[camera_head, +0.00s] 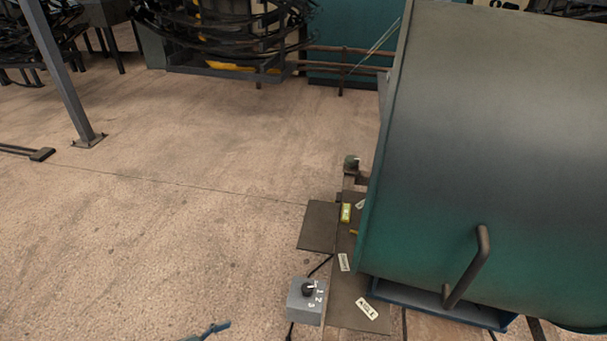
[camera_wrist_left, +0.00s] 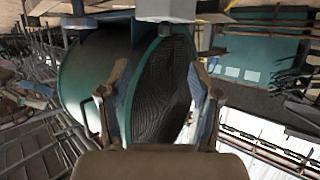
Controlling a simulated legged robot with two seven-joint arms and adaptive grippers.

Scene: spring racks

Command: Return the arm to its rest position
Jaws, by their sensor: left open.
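My left gripper (camera_wrist_left: 157,78) is open in the left wrist view, with its two brown fingers spread apart. Nothing is between the fingertips. A large teal drum lies behind them, its dark ridged round end (camera_wrist_left: 162,95) showing through the gap. A small blue piece at the bottom edge of the head view may be part of my left arm; I cannot tell. My right gripper is in neither view.
The big green-grey drum (camera_head: 490,130) with a bent handle (camera_head: 474,262) fills the right. A grey dial box (camera_head: 305,300) stands beside it. A post (camera_head: 62,75) and racks (camera_head: 225,45) stand farther back.

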